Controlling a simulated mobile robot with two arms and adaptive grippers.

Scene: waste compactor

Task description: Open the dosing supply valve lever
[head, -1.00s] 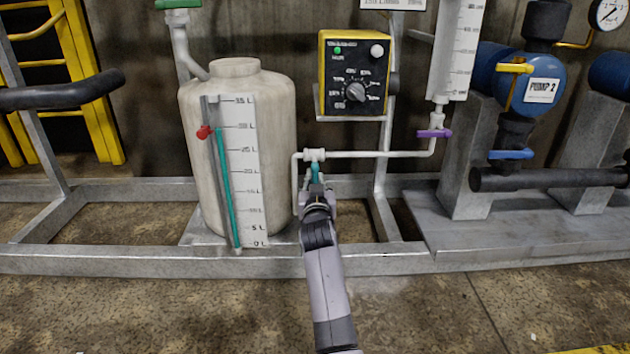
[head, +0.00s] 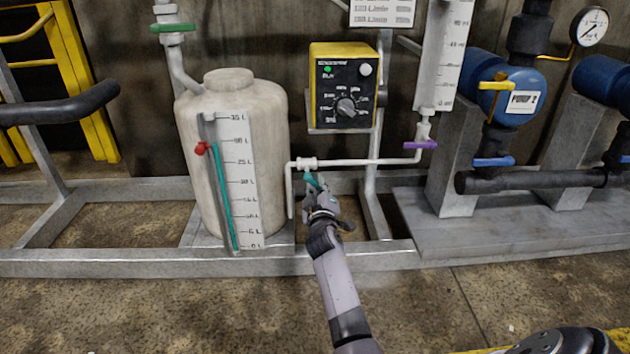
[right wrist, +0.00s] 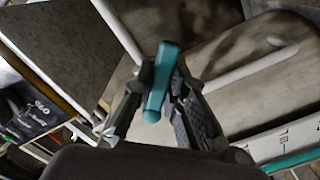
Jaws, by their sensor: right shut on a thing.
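A teal valve lever (head: 313,181) hangs below a white valve body (head: 307,163) on a thin white pipe, right of the tank. It slants down and to the right. My right gripper (head: 319,194) is shut on this lever from below. In the right wrist view the teal lever (right wrist: 161,82) stands between the two dark fingers (right wrist: 160,98), which touch it on both sides. The lever's lower end is partly hidden by the fingers in the head view. My left gripper is not in view.
The white tank (head: 255,125) with its level scale stands close on the left. A yellow dosing controller (head: 343,88) is above the pipe. A purple lever (head: 420,145) sits farther right, before the pump (head: 510,90). A metal frame rail (head: 130,263) runs low in front.

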